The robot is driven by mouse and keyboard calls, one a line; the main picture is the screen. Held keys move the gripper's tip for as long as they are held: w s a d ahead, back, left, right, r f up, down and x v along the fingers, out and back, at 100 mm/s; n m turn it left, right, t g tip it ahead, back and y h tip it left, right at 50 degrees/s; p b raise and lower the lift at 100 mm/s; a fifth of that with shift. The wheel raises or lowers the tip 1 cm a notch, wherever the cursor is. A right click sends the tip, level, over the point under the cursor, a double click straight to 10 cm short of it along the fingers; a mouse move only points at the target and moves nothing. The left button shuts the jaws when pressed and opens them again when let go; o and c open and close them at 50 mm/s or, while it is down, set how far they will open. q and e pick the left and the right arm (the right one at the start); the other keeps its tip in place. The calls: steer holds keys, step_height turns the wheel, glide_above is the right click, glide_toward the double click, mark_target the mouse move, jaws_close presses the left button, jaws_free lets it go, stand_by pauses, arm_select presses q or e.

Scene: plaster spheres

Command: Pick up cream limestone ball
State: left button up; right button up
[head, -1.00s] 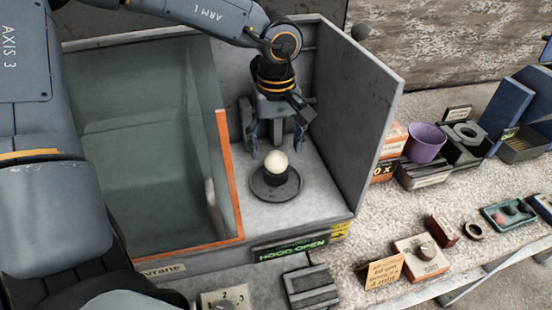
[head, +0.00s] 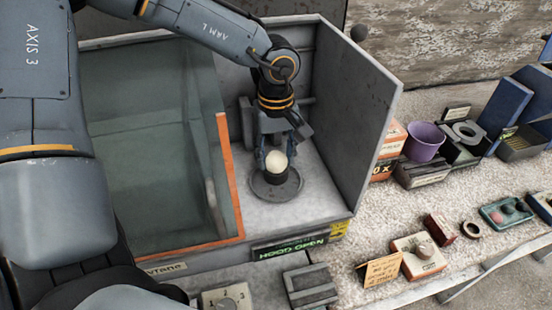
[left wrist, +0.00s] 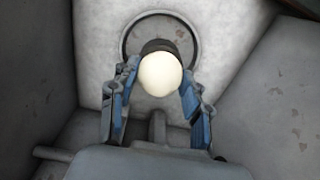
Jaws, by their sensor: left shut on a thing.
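The cream limestone ball (head: 277,161) sits on a dark round stand in the middle of a grey disc (head: 289,190), inside the open hood. My left gripper (head: 276,158) reaches down from above and is shut on the ball, with a finger on either side. In the left wrist view, the ball (left wrist: 160,74) lies between the two blue-padded fingers (left wrist: 158,92), over the dark stand and disc. The ball hides part of the stand there. My right gripper is not in view.
The hood's grey right wall (head: 358,115) stands close beside my left arm. A glass panel with an orange edge (head: 230,175) is on the left. Outside are a purple pot (head: 425,141), a tan card (head: 381,270) and a teal tray (head: 507,212) on the rough counter.

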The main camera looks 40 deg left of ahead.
arm_select(q)
steer(key=shift+w+r, duration=0.1)
steer(key=shift+r, duration=0.5)
steer(key=s+d+r+b, duration=0.2)
steer(key=d+r+b, duration=0.2)
steer(key=d+r, duration=0.7)
steer(key=shift+s+d+r, duration=0.35)
steer(key=shift+d+r, duration=0.05)
steer(key=shift+d, duration=1)
